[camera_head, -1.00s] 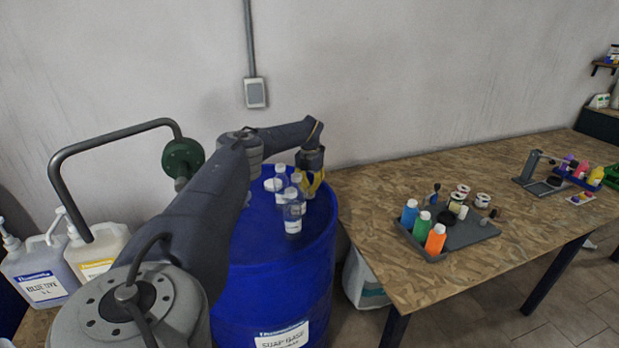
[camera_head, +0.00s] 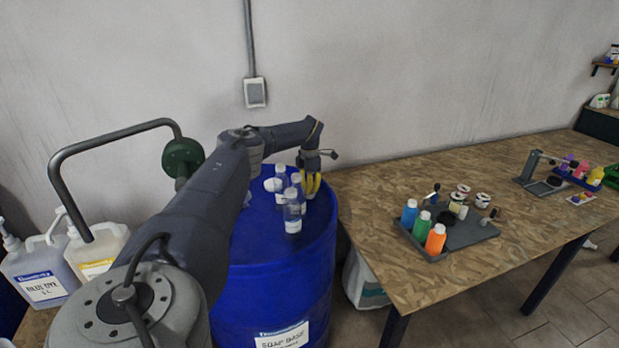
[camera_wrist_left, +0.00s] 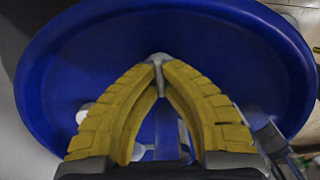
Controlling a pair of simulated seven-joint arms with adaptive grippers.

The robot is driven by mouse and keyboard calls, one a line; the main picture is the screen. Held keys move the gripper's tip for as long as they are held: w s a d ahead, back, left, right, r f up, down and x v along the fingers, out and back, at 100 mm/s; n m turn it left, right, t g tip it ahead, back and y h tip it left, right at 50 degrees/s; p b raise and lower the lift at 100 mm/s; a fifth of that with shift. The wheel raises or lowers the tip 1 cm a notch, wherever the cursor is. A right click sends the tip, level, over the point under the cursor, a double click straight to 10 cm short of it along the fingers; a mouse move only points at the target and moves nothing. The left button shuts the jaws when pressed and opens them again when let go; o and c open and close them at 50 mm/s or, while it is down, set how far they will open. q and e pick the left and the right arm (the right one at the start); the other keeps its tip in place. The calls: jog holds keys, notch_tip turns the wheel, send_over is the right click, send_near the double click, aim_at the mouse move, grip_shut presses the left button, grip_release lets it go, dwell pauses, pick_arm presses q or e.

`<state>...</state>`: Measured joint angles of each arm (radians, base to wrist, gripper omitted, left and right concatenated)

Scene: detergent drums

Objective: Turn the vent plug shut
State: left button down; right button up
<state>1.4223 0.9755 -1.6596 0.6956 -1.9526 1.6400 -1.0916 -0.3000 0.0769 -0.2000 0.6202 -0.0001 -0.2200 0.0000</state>
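The blue drum (camera_head: 262,285) stands in front of the wall, with a label on its side. My left gripper (camera_head: 311,188) points down at the right part of the drum's lid. In the left wrist view its yellow fingers (camera_wrist_left: 160,70) converge on a small grey vent plug (camera_wrist_left: 158,57) on the blue lid (camera_wrist_left: 80,60) and are shut on it. In the head view the gripper hides the plug. My right gripper is not in view.
Several clear bottles (camera_head: 292,216) stand on the lid close to the left gripper. A wooden table (camera_head: 400,280) to the right holds a grey tray (camera_head: 470,232) with coloured bottles. Jugs (camera_head: 40,272) stand at the left.

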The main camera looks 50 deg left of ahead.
pick_arm(q)
jog(key=shift+m, duration=0.4)
jog(key=c, duration=1.5)
grip_release()
jog(key=shift+c, duration=0.2)
notch_tip(320, 180, up, 12)
